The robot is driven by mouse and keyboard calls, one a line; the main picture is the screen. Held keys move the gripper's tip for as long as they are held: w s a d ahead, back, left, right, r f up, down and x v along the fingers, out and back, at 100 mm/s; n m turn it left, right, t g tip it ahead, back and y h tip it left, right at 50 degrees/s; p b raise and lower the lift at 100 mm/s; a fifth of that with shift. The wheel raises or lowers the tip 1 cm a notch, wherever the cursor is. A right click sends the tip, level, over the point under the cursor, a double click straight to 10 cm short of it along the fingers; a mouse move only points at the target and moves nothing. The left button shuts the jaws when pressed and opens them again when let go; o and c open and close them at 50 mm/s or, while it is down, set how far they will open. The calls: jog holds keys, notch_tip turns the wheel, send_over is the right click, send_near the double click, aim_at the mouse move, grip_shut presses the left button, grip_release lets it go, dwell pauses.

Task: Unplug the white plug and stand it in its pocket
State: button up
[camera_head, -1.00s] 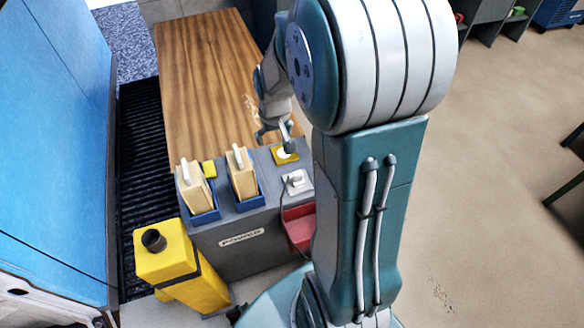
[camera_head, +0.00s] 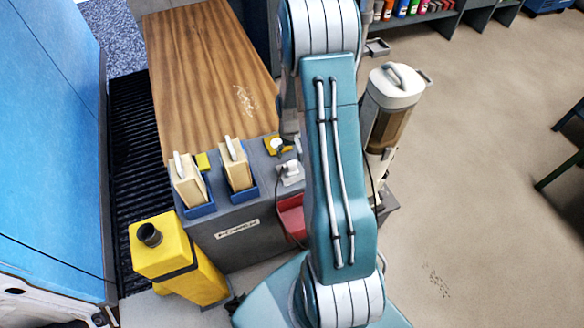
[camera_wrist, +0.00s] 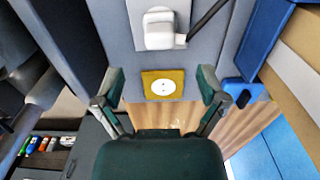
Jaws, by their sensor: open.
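The white plug (camera_head: 290,172) sits on a pale plate on top of the grey cabinet. In the wrist view the white plug (camera_wrist: 160,30) is near the top, with a dark cord running up right. A yellow plate with a white round two-hole face (camera_wrist: 160,87) lies between it and my gripper; this plate also shows in the head view (camera_head: 278,146). My gripper (camera_wrist: 160,98) is open and empty, its fingers either side of the yellow plate in the picture, apart from the plug. In the head view my arm mostly hides it. I cannot tell which opening is the plug's pocket.
Two blue holders (camera_head: 202,210) with tan blocks stand left of the plug. A red box (camera_head: 291,220) is on the cabinet's front. A yellow canister (camera_head: 165,250) stands at the front left. A wooden top (camera_head: 200,75) lies behind. A white-lidded container (camera_head: 392,88) stands right.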

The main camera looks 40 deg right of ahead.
aim_at(291, 163)
jog(key=shift+f, duration=4.5)
grip_shut()
jog(key=shift+r, duration=3.05)
jog(key=shift+r, duration=1.5)
